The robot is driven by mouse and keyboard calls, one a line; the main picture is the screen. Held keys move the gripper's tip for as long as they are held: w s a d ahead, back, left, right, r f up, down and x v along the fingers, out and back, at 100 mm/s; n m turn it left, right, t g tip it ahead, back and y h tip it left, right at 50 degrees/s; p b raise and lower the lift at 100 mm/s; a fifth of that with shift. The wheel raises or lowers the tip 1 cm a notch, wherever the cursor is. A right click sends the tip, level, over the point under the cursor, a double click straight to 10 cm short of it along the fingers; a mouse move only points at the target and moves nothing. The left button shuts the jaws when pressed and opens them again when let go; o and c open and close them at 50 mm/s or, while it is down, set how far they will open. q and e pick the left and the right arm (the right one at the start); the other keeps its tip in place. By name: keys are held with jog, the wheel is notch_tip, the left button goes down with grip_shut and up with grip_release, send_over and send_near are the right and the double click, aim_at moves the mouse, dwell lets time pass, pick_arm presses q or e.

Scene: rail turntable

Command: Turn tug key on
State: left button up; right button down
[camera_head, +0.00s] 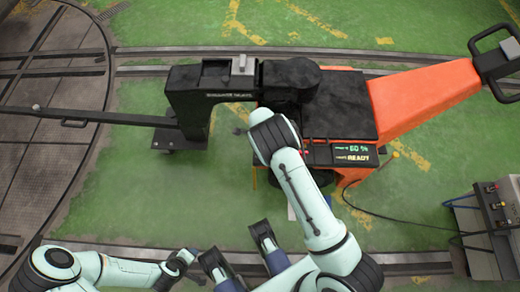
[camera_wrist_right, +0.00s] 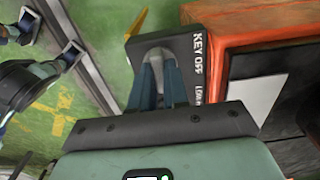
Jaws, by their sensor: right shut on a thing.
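The orange tug (camera_head: 420,98) with a black deck stands at the right of the head view. Its small display (camera_head: 352,153) reads 60 % and READY. In the right wrist view a dark key panel (camera_wrist_right: 192,42) on the tug's side carries the words KEY OFF. My right gripper (camera_wrist_right: 160,66) is shut on the grey key (camera_wrist_right: 157,52) in front of this panel. In the head view my right arm hides that gripper and the key. My left gripper (camera_head: 239,247) is open and empty, low in the head view and well away from the tug.
A black coupling arm (camera_head: 186,92) joins the tug to a long bar (camera_head: 95,115) over the round turntable (camera_head: 50,180) at left. A grey control box (camera_head: 490,225) with cables stands at lower right. Rails cross the green floor (camera_head: 165,200), which has open room left of my arm.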

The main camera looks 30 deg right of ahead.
dwell(0.3)
jog(key=c, duration=1.1)
grip_release()
pick_arm(q)
jog(key=s+d+r+g+h+p, duration=0.1)
jog(key=s+d+r+p, duration=0.1)
jog(key=s+r+p, duration=0.1)
jog(key=shift+s+d+r+g+p, duration=0.35)
jog(key=shift+s+r, duration=0.2)
jog(key=shift+s, duration=0.7)
pick_arm(e)
notch_tip(320, 180, up, 13)
jog(key=shift+r, duration=0.2)
